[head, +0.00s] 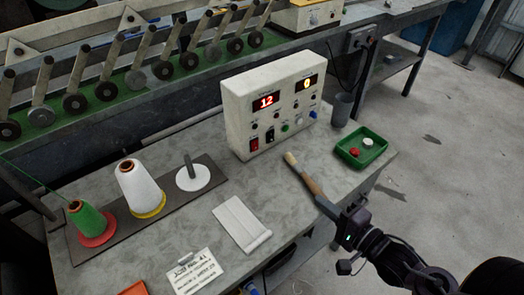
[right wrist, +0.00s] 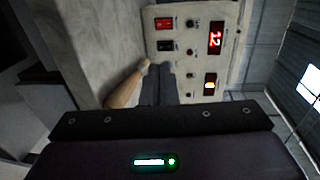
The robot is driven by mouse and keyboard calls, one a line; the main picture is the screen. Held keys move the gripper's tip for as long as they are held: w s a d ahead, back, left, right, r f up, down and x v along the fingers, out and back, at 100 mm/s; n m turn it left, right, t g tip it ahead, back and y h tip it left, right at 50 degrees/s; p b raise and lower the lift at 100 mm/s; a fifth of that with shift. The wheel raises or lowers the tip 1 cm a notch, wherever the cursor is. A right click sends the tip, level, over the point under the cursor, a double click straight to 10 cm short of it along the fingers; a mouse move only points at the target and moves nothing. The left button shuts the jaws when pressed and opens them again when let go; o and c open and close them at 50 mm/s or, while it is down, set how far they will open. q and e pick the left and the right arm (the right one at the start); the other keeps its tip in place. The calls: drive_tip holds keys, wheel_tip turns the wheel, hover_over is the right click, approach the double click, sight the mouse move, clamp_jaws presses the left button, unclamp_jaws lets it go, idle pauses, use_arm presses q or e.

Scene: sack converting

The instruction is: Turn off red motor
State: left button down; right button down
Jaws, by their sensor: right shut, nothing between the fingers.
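A cream control box (head: 238,113) stands at the back of the grey table. Its front has two lit displays, the left reading 12. A red rocker switch (head: 254,144) sits low at the left of the panel, with a black switch (head: 270,133) to its right. The red switch (right wrist: 165,23) also shows in the right wrist view. Its position and the small labels are too small to read. My right gripper (head: 321,203) is shut and empty, in front of the box and apart from it. Its fingers (right wrist: 163,82) point toward the panel. My left gripper is not in view.
A wooden-handled brush (head: 304,174) lies beside my right fingertips. A green tray (head: 361,147) and grey cup (head: 342,109) stand right of the box. A white scoop-like piece (head: 240,222), a card (head: 195,272) and thread cones (head: 138,187) occupy the left and front.

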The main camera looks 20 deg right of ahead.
drive_tip(key=p, duration=0.1)
approach(256, 149)
drive_tip(key=x, duration=0.5)
drive_tip(key=shift+w+a+r, duration=0.1)
drive_tip(key=shift+w+a, duration=0.1)
drive_tip(key=shift+w, duration=0.2)
drive_tip(key=shift+w+a, duration=0.2)
drive_tip(key=shift+w, duration=0.3)
drive_tip(key=shift+w, duration=0.1)
drive_tip(key=shift+v, duration=3.9)
